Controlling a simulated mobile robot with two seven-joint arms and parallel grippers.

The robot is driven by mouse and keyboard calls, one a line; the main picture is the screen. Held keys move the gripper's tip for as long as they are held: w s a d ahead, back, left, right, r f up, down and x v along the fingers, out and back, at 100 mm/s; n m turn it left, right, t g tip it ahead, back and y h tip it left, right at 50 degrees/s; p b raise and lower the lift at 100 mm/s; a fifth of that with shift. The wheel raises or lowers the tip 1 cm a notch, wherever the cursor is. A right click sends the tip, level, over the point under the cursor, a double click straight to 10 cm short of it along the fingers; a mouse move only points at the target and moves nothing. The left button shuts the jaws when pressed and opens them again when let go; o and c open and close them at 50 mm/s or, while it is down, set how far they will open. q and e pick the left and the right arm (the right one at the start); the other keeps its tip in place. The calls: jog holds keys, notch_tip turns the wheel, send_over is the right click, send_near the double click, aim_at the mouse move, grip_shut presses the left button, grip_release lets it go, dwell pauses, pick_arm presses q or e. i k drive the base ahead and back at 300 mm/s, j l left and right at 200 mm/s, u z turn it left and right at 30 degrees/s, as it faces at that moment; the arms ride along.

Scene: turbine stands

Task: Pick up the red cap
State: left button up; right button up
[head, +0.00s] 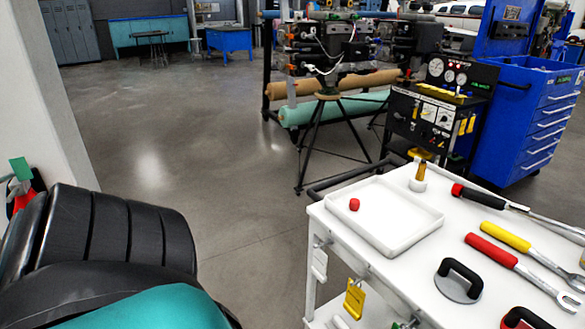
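The red cap (354,204) is small and sits inside the shallow white tray (397,216), near its left side. Nothing touches it or covers it. Neither my left nor my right gripper shows in the head view.
Open floor (240,180) lies left of the cart.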

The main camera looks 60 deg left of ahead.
aim_at(353, 202)
jog(key=u, duration=1.35)
jog(key=z, duration=2.85)
jog(key=u, duration=2.9)
